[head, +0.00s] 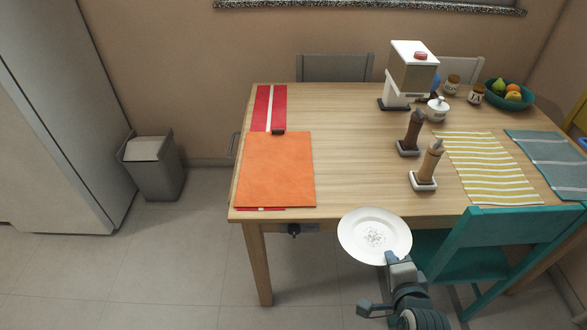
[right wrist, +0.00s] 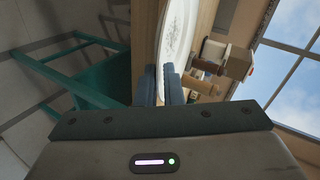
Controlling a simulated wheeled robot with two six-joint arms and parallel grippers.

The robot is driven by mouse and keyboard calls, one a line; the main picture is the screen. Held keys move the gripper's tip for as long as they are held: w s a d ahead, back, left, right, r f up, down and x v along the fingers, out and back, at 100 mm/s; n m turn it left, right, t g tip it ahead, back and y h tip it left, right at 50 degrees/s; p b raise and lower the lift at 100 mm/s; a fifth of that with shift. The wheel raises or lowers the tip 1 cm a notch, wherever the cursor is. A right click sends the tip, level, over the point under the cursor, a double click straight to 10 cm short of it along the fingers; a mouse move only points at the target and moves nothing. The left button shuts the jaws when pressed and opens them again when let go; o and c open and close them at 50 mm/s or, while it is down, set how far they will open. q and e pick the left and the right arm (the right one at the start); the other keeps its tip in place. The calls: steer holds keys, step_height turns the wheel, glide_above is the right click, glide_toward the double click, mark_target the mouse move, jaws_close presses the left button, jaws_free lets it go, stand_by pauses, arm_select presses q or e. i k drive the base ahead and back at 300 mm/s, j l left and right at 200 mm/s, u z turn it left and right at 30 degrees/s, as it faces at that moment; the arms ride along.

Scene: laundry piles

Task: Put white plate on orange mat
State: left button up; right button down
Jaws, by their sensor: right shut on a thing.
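The white plate (head: 374,235) is held by its near rim in my right gripper (head: 392,259), in front of the table's front edge. In the right wrist view the plate (right wrist: 177,35) rises edge-on from between the two blue fingers of the right gripper (right wrist: 161,85), which are shut on it. The orange mat (head: 278,170) lies flat at the left end of the table, over a red and white striped runner (head: 263,106). The mat is bare, and the plate is apart from it, to its lower right. My left gripper does not show.
The wooden table (head: 350,150) has free room in its middle. Two pepper mills (head: 430,160) stand right of centre. A teal chair (head: 490,240) is close beside my right arm. A coffee machine (head: 408,75) and a fruit bowl (head: 509,94) stand at the back.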

mark_target(248, 167)
steer(key=i+j+z, duration=0.1)
steer(key=j, duration=0.45)
steer(key=i+j, duration=0.1)
steer(key=j, duration=0.5)
steer(key=i+j+z, duration=0.15)
steer(key=j, duration=0.95)
steer(key=i+z, duration=0.05)
